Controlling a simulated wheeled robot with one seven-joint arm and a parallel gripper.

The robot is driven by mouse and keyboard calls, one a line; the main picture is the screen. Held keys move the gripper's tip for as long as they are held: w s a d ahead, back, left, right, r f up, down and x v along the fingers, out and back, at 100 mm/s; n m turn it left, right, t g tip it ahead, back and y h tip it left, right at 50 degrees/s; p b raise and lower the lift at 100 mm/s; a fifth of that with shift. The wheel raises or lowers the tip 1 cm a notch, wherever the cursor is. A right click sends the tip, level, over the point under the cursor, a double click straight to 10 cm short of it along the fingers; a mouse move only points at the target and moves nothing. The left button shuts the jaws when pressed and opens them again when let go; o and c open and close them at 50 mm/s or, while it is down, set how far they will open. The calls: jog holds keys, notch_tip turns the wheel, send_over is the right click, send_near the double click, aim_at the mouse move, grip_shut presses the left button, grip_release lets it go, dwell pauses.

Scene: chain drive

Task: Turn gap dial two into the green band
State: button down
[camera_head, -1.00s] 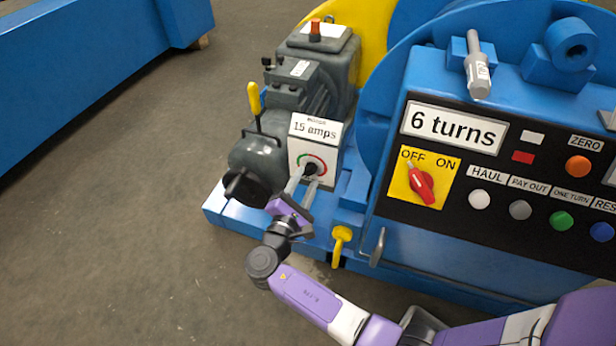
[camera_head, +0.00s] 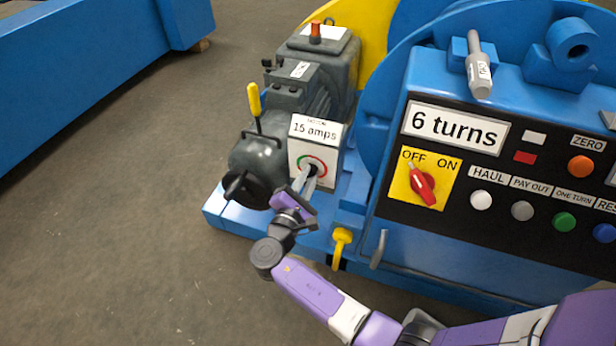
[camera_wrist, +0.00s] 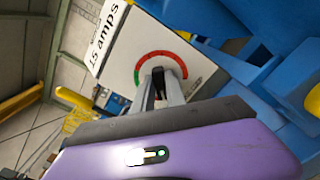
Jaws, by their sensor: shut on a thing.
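The gap dial is a small black knob on the front of a white box (camera_head: 328,147) labelled "15 amps". A red and green arc surrounds it; in the wrist view the arc (camera_wrist: 163,54) is red over the top and right, with green (camera_wrist: 137,77) at the left. My gripper (camera_head: 308,175) reaches up to the dial from below. In the wrist view its two grey fingers (camera_wrist: 160,91) are shut on the black knob (camera_wrist: 157,86). The fingers cover much of the knob, and I cannot tell where its pointer stands. No number two shows on the box.
A grey motor with a yellow-handled lever (camera_head: 254,101) stands left of the box. The black control panel with a red OFF/ON switch (camera_head: 422,184) is to the right. A yellow hook (camera_head: 341,243) sits just right of my wrist. Floor at the left is clear.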

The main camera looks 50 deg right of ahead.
jog(key=m+b, duration=0.1)
jog(key=m, duration=0.2)
jog(key=shift+f+b, duration=0.2)
jog(key=shift+b, duration=0.2)
jog(key=shift+f+m+b, duration=0.2)
jog(key=shift+m+b, duration=4.2)
jog(key=shift+m, duration=1.5)
jog(key=c, duration=1.4)
grip_release()
jog(key=shift+o, duration=0.2)
